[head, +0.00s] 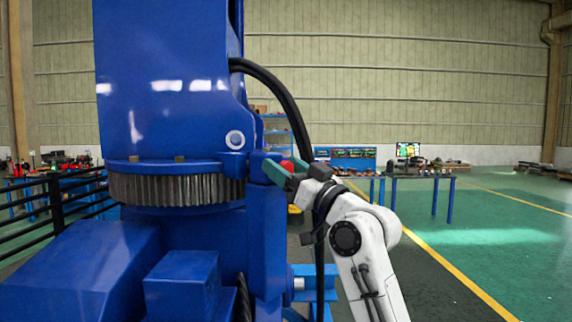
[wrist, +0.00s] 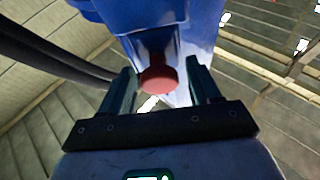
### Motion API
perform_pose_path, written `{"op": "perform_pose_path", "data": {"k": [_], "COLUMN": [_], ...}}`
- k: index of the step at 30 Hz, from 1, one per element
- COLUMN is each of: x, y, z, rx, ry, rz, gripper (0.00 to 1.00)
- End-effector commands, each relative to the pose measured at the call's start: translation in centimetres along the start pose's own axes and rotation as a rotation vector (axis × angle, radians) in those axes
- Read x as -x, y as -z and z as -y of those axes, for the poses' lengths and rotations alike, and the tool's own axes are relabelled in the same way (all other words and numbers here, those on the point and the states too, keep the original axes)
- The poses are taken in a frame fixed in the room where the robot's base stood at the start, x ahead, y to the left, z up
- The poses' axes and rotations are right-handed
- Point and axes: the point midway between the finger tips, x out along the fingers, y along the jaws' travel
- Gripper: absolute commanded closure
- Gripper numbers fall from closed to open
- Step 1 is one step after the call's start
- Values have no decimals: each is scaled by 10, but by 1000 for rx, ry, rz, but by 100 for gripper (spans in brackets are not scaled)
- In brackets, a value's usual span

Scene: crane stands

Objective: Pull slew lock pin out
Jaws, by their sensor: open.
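The slew lock pin shows as a round red knob (head: 287,165) beside the blue crane housing, just right of the slew gear. In the wrist view the red knob (wrist: 158,79) sits under a blue block, between my fingers and a little beyond their middle. My gripper (head: 280,168) is open at the knob, with its green fingers on either side of it. In the wrist view my gripper (wrist: 158,85) shows a gap between each finger and the knob. The pin's shaft is hidden inside the blue housing.
The toothed slew ring (head: 175,189) and blue crane column (head: 170,80) stand left of my arm. A thick black hose (head: 285,95) hangs close behind my gripper. A black railing (head: 50,205) is at left. Workbenches (head: 420,178) stand far back; the green floor at right is clear.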

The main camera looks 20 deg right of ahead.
Motion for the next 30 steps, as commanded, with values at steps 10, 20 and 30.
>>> {"op": "perform_pose_path", "data": {"k": [10, 20, 30], "x": [-1, 0, 0], "y": [0, 0, 0], "z": [0, 0, 0], "rx": [0, 0, 0], "ry": [0, 0, 0], "rz": [0, 0, 0], "gripper": [47, 78, 100]}}
